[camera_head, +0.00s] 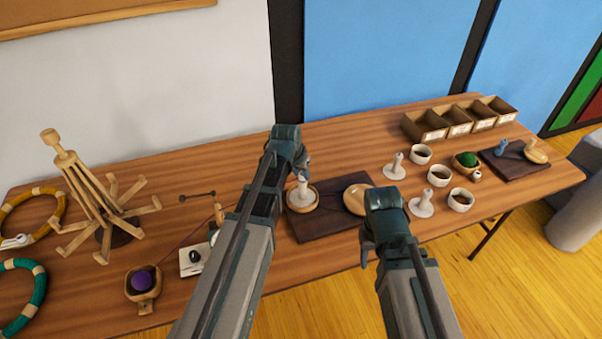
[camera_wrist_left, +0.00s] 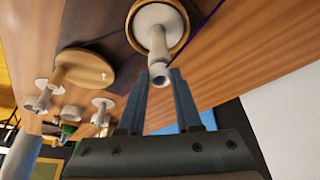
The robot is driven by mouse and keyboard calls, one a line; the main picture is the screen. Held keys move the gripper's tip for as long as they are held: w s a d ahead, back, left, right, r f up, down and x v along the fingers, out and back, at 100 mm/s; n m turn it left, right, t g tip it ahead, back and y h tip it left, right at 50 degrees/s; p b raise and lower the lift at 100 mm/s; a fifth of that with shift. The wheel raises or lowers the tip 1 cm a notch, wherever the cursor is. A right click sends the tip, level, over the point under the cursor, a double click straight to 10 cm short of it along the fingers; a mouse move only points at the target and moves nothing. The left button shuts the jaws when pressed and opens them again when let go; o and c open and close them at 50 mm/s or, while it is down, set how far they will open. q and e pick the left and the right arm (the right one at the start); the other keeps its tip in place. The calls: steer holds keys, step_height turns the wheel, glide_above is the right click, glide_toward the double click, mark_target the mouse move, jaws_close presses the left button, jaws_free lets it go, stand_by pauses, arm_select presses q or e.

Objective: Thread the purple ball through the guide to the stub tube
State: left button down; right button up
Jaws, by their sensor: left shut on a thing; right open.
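The purple ball (camera_head: 142,279) sits in a wooden cup (camera_head: 143,297) at the front left. A thin dark thread runs from near it past a small upright wooden piece, apparently the guide (camera_head: 218,213), toward my left arm. The white stub tube (camera_head: 301,192) stands upright on a round wooden base; it also shows in the left wrist view (camera_wrist_left: 158,52). My left gripper (camera_head: 304,166) is above it, its fingers (camera_wrist_left: 160,77) on either side of the tube's top end, shut on it. My right gripper (camera_head: 368,250) is open and empty, over the table's front edge.
A dark board (camera_head: 328,219) carries the tube's base and a round wooden piece (camera_head: 356,199). White cups and tube stands are to the right, a compartment box (camera_head: 429,125) behind. A wooden winder (camera_head: 102,220) stands left, with a white counter (camera_head: 191,262) near the cup.

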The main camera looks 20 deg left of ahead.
stand_by(0.3)
arm_select(q)
steer(key=c, duration=0.5)
jaws_free()
steer(key=p+v, duration=1.2)
steer(key=v, duration=0.1)
steer(key=shift+r+p, duration=0.4)
